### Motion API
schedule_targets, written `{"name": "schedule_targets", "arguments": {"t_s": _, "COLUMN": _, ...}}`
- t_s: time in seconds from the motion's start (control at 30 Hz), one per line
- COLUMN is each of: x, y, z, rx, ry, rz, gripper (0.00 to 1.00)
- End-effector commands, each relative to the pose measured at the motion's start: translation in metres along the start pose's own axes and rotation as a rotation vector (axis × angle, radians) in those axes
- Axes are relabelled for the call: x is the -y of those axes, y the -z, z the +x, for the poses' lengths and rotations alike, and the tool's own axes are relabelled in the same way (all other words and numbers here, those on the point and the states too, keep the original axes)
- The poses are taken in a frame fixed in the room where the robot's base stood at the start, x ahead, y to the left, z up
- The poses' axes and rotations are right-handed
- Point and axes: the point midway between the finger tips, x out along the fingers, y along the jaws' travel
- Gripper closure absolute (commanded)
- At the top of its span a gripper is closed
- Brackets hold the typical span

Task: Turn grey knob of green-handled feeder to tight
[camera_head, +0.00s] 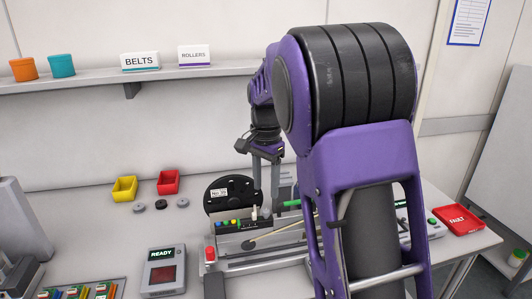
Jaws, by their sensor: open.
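A feeder with a green handle (291,204) stands on the bench, partly hidden behind my purple arm. A dark round reel (223,187) is at its back left. A small grey part that looks like the knob (265,214) shows on its top, left of the green handle. My gripper (266,191) points down over the feeder, just above this grey part, with its two fingers apart and nothing visible between them. I cannot tell whether the fingers touch or straddle the knob, or how it is turned.
A grey box with a READY display (163,272) stands left of the feeder. Yellow (124,189) and red (168,182) bins and several small rollers lie behind it. A red FAULT tray (459,219) is at the right. A shelf (100,77) runs along the wall.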

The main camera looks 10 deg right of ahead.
Motion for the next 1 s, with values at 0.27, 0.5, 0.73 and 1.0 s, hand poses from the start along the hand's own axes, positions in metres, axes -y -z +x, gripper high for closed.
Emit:
{"name": "schedule_targets", "arguments": {"t_s": 0.27, "x": 0.000, "y": 0.001, "z": -0.066, "rx": -0.002, "ry": 0.003, "rz": 0.000, "gripper": 0.44}}
{"name": "schedule_targets", "arguments": {"t_s": 0.5, "x": 0.000, "y": 0.000, "z": -0.095, "rx": -0.001, "ry": 0.000, "rz": 0.000, "gripper": 0.44}}
{"name": "schedule_targets", "arguments": {"t_s": 0.73, "x": 0.000, "y": 0.000, "z": -0.100, "rx": 0.000, "ry": 0.000, "rz": 0.000, "gripper": 0.44}}
{"name": "schedule_targets", "arguments": {"t_s": 1.0, "x": -0.001, "y": 0.008, "z": -0.106, "rx": -0.043, "ry": 0.010, "rz": -0.030, "gripper": 0.44}}
